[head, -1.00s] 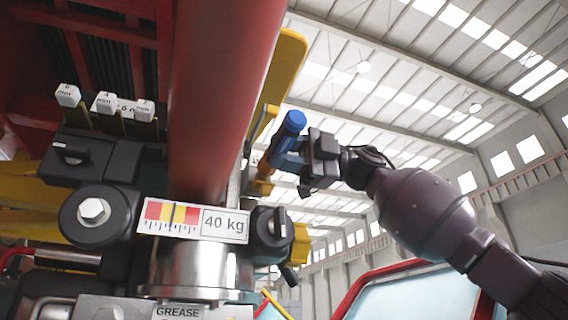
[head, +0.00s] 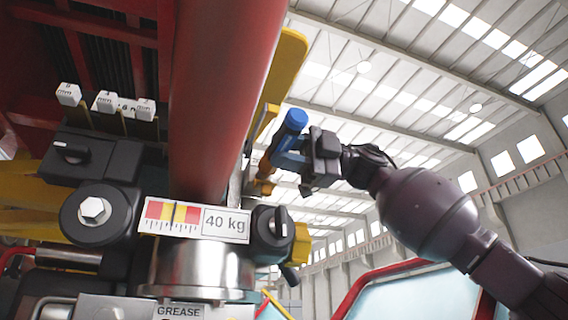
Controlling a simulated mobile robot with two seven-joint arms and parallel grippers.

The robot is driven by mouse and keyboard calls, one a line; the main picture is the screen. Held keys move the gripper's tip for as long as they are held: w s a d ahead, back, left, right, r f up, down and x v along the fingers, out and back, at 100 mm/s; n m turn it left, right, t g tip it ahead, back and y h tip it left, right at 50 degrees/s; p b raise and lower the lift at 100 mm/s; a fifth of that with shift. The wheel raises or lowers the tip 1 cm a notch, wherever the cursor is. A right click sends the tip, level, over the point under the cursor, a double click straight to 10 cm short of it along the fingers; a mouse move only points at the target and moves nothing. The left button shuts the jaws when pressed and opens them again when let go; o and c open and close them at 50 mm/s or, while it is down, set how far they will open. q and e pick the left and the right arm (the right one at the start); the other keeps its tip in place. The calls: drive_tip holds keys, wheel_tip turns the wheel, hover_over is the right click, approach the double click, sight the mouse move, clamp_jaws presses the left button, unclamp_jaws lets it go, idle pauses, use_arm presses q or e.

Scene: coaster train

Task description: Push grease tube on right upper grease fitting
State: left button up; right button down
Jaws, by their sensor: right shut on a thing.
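My right gripper (head: 292,160) is at the right of the thick red column and is shut on a blue tube-shaped thing (head: 293,122), which looks like the grease tube. The tube is tilted, its rounded blue top up and its lower end by an orange-brown part (head: 264,178) beside the yellow bracket. I cannot tell whether that part belongs to the tube or is the fitting. No grease fitting shows clearly; the contact spot is small and partly hidden. My left gripper is not in view.
The red column (head: 218,90) fills the middle. A 40 kg gauge plate (head: 226,224), black knobs (head: 272,226) and a GREASE label (head: 180,312) sit below. A yellow bracket (head: 280,70) stands behind the tube. Free air lies right of my arm; a red-framed panel (head: 400,290) is lower right.

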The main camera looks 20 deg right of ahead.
sight(301, 125)
drive_tip(key=shift+s, duration=0.1)
idle(0.4)
drive_tip(key=shift+s+d+b, duration=0.1)
drive_tip(key=shift+s+b, duration=0.6)
drive_tip(key=shift+s, duration=0.5)
drive_tip(key=shift+s+b, duration=0.75)
drive_tip(key=shift+s, duration=1.5)
